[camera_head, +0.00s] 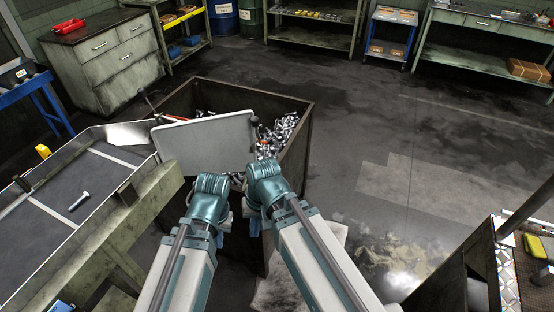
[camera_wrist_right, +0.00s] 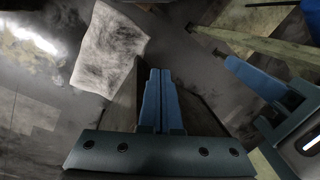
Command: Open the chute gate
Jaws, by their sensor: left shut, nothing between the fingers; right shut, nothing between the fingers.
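A pale grey panel (camera_head: 206,143), which looks like the chute gate, stands at the right end of the chute (camera_head: 85,185) in the head view. My left gripper (camera_head: 226,222) and right gripper (camera_head: 254,226) are just in front of the panel, mostly hidden by my wrists. In the right wrist view the right gripper's blue fingers (camera_wrist_right: 159,100) are together and empty. My left gripper's blue fingers (camera_wrist_right: 256,78) show at the right there.
A dark bin (camera_head: 300,140) with many metal bolts (camera_head: 285,130) stands behind the panel. One bolt (camera_head: 79,201) lies on the chute bed. A yellow block (camera_head: 43,151) sits on the chute's far edge. Open floor lies to the right of the bin.

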